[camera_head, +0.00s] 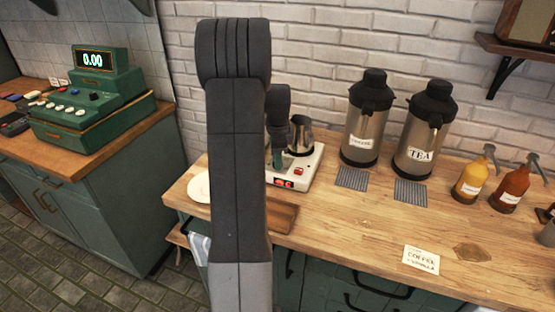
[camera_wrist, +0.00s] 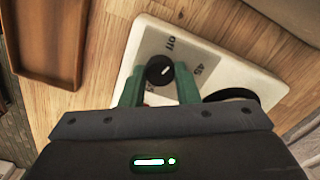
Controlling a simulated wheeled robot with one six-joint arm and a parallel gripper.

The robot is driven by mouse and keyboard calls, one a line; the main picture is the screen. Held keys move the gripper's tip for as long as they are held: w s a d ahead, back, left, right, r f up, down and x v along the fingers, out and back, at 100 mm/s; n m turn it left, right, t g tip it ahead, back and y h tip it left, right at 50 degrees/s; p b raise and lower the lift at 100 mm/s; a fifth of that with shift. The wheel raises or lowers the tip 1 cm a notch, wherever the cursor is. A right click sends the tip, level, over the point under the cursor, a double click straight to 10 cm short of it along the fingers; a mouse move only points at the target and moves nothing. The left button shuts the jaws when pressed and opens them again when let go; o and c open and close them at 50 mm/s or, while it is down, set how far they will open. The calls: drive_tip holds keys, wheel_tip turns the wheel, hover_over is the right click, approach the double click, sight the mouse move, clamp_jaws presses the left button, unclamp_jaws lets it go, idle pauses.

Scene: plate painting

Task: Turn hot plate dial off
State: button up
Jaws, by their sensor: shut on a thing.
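The white hot plate (camera_head: 312,166) stands on the wooden counter behind my arm, with a red lit display on its front. It also fills the middle of the wrist view (camera_wrist: 235,66). Its black dial (camera_wrist: 160,69) has a white mark, with "off" and "45" printed nearby. My gripper (camera_wrist: 158,78) has its green fingers on either side of the dial and is shut on it. In the head view my gripper (camera_head: 277,158) is low over the hot plate's left part; the dial is hidden there.
A metal pitcher (camera_head: 300,134) stands on the hot plate, close to my gripper. A wooden tray (camera_head: 283,216) lies in front, and a white plate (camera_head: 200,188) is to the left. Two tall dispensers (camera_head: 367,130) stand to the right. The counter's front middle is mostly clear.

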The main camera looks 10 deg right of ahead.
drive_tip(key=shift+n, duration=1.7)
drive_tip(key=o, duration=1)
wheel_tip(320, 180, up, 14)
drive_tip(key=shift+f+b, duration=0.1)
drive_tip(key=shift+b, duration=0.55)
wheel_tip(320, 180, down, 14)
drive_tip(key=shift+r+p, duration=0.1)
drive_tip(key=shift+p, duration=0.45)
